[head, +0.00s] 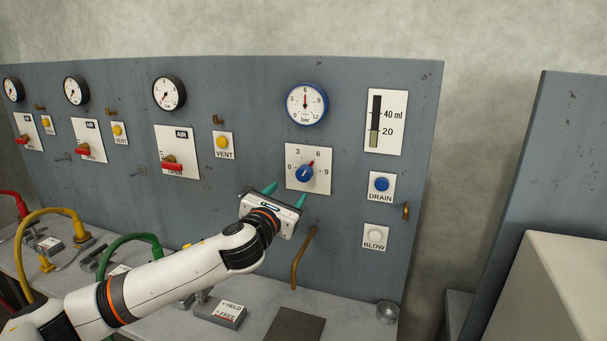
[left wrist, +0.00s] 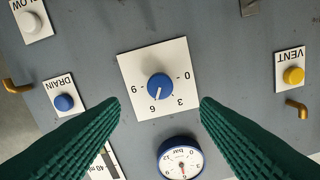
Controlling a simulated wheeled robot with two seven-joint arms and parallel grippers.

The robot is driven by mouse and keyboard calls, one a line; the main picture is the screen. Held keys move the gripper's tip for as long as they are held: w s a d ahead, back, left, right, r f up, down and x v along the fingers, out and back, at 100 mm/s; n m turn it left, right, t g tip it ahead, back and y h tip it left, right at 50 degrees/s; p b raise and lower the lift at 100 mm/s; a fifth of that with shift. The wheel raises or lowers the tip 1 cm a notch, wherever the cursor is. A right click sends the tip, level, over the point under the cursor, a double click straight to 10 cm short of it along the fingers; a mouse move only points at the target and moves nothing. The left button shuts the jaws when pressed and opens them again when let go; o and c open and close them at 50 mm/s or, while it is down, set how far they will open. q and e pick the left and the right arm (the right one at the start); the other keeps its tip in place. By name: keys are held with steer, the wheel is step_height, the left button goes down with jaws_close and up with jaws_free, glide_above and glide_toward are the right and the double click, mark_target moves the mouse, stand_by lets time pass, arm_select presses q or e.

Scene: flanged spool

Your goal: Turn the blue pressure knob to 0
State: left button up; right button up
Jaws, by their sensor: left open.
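The blue pressure knob (head: 304,174) sits on a white square plate marked 0, 3, 6 and 9 on the grey panel. Its pointer aims up and slightly right, close to the 6. In the left wrist view the knob (left wrist: 159,86) appears upside down, its pale mark toward the 6. My left gripper (head: 285,194) is open, with green fingers pointing at the panel just below and left of the knob. In the left wrist view the knob lies beyond the fingertips, centred between them, and nothing is held. My right gripper is out of view.
A blue-rimmed bar gauge (head: 307,104) above the knob has its red needle near 6. The DRAIN button (head: 381,184) and BLOW button (head: 375,236) are right of the knob. A brown bent pipe (head: 302,258) rises below the plate. Yellow VENT buttons are to the left.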

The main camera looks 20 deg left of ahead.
mark_target(302, 176)
arm_select(q)
steer(key=w+p, duration=0.1)
steer(key=w, duration=0.4)
steer(key=w+p, duration=0.1)
steer(key=w, duration=0.4)
steer(key=shift+w+d+r, duration=0.1)
steer(key=shift+w+d, duration=0.1)
steer(key=shift+w, duration=0.8)
steer(key=c, duration=1)
